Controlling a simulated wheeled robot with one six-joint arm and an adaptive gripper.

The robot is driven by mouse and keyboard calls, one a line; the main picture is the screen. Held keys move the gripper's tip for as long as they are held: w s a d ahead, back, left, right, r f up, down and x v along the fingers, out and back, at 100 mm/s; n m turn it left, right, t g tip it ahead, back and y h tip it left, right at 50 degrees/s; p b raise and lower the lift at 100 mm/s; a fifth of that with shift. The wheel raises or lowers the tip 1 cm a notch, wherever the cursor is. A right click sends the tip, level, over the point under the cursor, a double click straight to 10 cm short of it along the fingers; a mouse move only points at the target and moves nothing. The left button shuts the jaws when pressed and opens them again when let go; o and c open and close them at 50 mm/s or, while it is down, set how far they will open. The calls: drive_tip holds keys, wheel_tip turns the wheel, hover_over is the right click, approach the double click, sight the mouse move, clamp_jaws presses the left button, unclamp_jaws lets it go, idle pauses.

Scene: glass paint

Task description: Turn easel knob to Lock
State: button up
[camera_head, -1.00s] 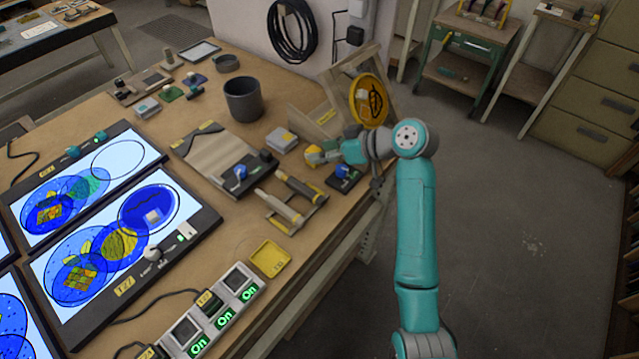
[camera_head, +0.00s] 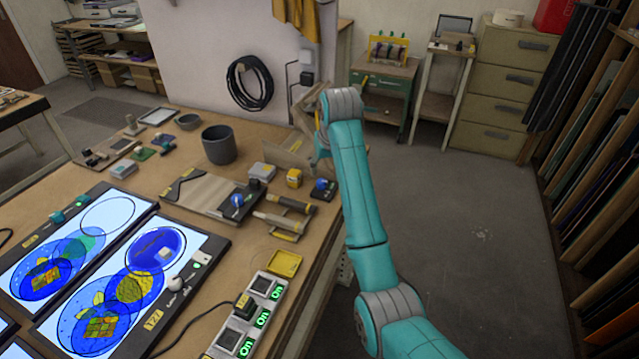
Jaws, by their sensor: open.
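The wooden easel (camera_head: 300,112) stands at the table's far right corner. My arm covers much of it, and the yellow round panel on it is hidden. A blue knob on a black base (camera_head: 321,185) sits on the table in front of the easel, close to my arm. Another blue knob on a black base (camera_head: 238,200) sits further left, by a grey sloped board (camera_head: 205,190). I cannot read lock markings on either. My gripper is hidden behind my own wrist and forearm, so its fingers do not show.
A yellow block (camera_head: 294,178) and wooden-handled tools (camera_head: 285,218) lie near the knobs. A grey pot (camera_head: 219,145) stands behind. Lit panels (camera_head: 120,285), a yellow tray (camera_head: 284,263) and a switch strip (camera_head: 245,320) fill the front. The floor at right is clear.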

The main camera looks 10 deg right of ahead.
sight(322, 181)
drive_tip(key=x, duration=0.9)
drive_tip(key=shift+d, duration=0.1)
clamp_jaws()
